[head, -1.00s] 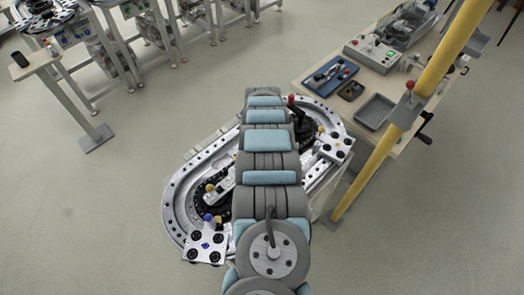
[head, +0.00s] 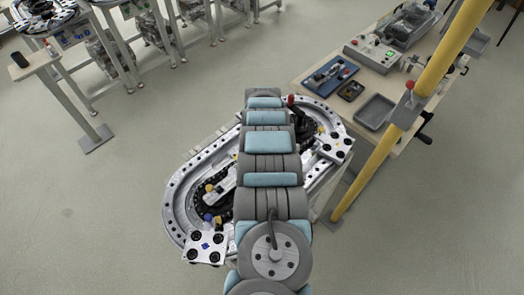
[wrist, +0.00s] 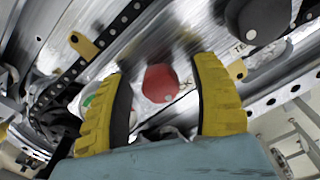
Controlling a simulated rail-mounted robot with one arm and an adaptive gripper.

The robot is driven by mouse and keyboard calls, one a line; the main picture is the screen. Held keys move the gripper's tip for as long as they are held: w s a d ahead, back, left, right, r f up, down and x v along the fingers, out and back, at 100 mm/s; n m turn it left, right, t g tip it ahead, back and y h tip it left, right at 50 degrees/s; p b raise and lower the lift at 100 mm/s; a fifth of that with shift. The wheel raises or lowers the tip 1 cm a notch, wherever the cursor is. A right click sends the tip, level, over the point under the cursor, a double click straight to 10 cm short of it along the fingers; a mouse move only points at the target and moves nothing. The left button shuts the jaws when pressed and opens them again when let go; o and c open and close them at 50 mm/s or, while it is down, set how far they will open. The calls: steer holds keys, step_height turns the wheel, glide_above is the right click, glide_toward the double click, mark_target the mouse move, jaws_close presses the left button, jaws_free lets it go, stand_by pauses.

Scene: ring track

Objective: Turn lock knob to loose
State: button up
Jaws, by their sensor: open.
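In the wrist view, a red knob (wrist: 160,84) with a faceted, rounded head sits between the two yellow fingers of my gripper (wrist: 160,70). The fingers are open, with a gap on both sides of the knob. A dark grey round knob (wrist: 258,16) lies beyond the right finger, at the upper right. I cannot tell from any marking which of them is the lock knob. In the head view, the oval ring track (head: 178,200) lies under my arm, which hides my gripper and the track's middle. A red-tipped handle (head: 291,100) shows at the track's far end.
A yellow post (head: 440,70) rises to the right of the track. Behind it, a workbench (head: 310,70) holds a blue tray (head: 328,76), a grey bin (head: 374,111) and a control box (head: 372,52). Open floor lies to the left.

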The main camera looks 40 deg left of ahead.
steer(key=shift+r, duration=0.1)
step_height(320, 180, up, 12)
stand_by(0.9)
stand_by(0.5)
